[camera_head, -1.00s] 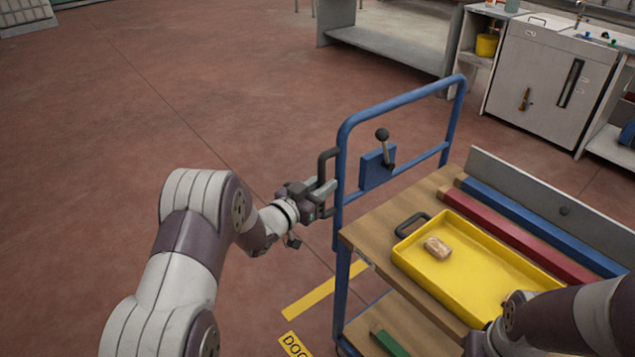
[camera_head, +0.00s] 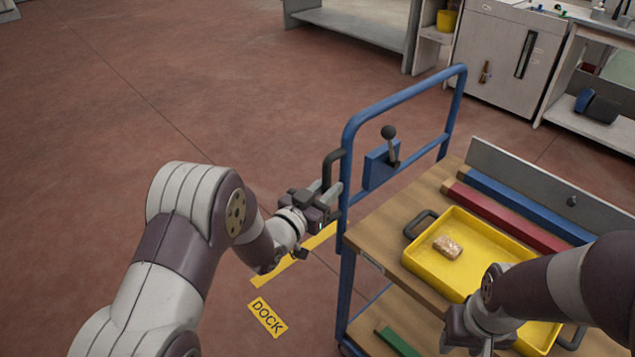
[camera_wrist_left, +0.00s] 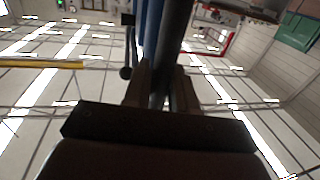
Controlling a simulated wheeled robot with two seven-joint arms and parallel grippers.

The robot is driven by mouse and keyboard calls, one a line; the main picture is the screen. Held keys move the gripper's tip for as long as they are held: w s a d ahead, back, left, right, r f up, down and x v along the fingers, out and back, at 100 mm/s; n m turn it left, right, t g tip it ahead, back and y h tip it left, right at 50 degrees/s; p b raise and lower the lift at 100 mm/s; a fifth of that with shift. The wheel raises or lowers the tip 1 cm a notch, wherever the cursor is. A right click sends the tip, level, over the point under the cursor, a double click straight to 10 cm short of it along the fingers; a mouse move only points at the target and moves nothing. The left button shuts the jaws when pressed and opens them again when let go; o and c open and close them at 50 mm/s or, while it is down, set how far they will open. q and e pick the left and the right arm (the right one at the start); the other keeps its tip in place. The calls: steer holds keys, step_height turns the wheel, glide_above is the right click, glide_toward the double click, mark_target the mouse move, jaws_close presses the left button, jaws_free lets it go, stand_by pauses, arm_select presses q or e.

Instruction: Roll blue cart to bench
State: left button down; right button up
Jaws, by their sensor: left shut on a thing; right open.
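The blue cart (camera_head: 348,262) stands at the right of the head view, with a blue tube frame and wooden shelves. A dark handle (camera_head: 333,166) sticks out from the left post of its frame. My left gripper (camera_head: 328,196) is shut on this handle; in the left wrist view the dark bar (camera_wrist_left: 172,50) runs up between the fingers (camera_wrist_left: 160,88). A black-knobbed lever (camera_head: 390,145) stands on a blue plate on the frame. My right gripper (camera_head: 480,340) is open, low over the cart's left front side by the yellow tray. The bench cannot be told for certain.
The cart carries a yellow tray (camera_head: 418,262) with a brown block (camera_head: 447,246), and red and blue bars (camera_head: 500,213). A yellow floor strip (camera_head: 290,262) and a DOCK label (camera_head: 267,317) lie left of it. Grey cabinets (camera_head: 500,50) stand behind. The red floor at left is clear.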

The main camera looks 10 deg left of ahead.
arm_select(q)
steer(key=shift+s+d, duration=0.2)
steer(key=shift+d, duration=0.05)
steer(key=shift+f, duration=0.1)
steer(key=c, duration=1.1)
jaws_free()
steer(key=shift+d, duration=0.1)
steer(key=shift+s+d, duration=0.1)
steer(key=shift+s, duration=0.05)
steer(key=v, duration=1.2)
steer(key=shift+s, duration=0.3)
